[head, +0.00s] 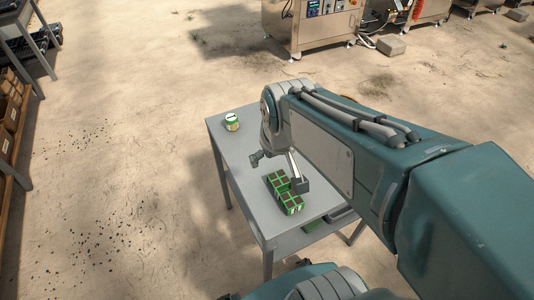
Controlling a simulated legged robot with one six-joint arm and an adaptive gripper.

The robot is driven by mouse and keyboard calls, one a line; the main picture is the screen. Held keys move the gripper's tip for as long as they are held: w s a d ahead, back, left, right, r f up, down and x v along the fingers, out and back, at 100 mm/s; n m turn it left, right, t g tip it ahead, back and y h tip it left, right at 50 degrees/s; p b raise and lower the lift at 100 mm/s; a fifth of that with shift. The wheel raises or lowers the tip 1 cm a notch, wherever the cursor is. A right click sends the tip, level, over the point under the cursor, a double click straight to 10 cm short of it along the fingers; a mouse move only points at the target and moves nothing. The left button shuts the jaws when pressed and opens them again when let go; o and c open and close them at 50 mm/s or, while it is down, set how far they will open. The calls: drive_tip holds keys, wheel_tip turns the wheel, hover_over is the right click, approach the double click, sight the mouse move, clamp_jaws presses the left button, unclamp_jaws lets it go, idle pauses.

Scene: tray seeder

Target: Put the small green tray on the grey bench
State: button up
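The small green tray (285,205), with dark brown cells, is at the near part of the grey bench (229,145). It lies flat against the bench top in the head view; a small gap underneath cannot be ruled out. My gripper (297,184) points down over the tray's right side, and a dark fingertip overlaps the tray's edge. Part of the tray is hidden behind that fingertip. I cannot tell whether the fingers hold the tray or are merely beside it.
A lower shelf (298,238) shows under the bench. A steel machine (312,25) stands at the back. A shelf with boxes (10,105) is at far left. The floor between is open.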

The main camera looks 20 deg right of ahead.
drive_tip(key=s+a+r+t, duration=0.1)
drive_tip(key=s+a+r, duration=0.2)
drive_tip(key=s, duration=0.3)
drive_tip(key=shift+r+t, duration=0.4)
drive_tip(key=shift+r, duration=0.4)
idle(0.4)
